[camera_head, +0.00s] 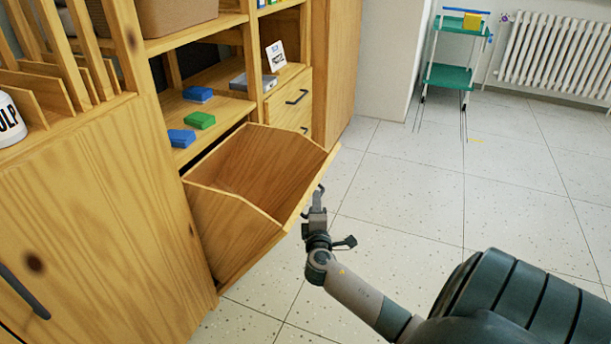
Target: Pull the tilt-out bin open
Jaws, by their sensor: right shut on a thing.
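The wooden tilt-out bin (232,226) is tipped outward from the shelf unit, low in the middle of the view. Its empty-looking inside shows from above. My right gripper (319,191) is at the outer front face of the bin, near its right upper edge, and is shut on the bin's handle, which is mostly hidden behind the front panel's edge. My left gripper is not in view.
The wooden shelf unit (110,190) holds blue and green boxes (200,120) above the bin. Drawers with dark handles (297,97) are right of it. A green trolley (448,76) and white radiator (556,58) stand far back. The tiled floor (430,200) is clear.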

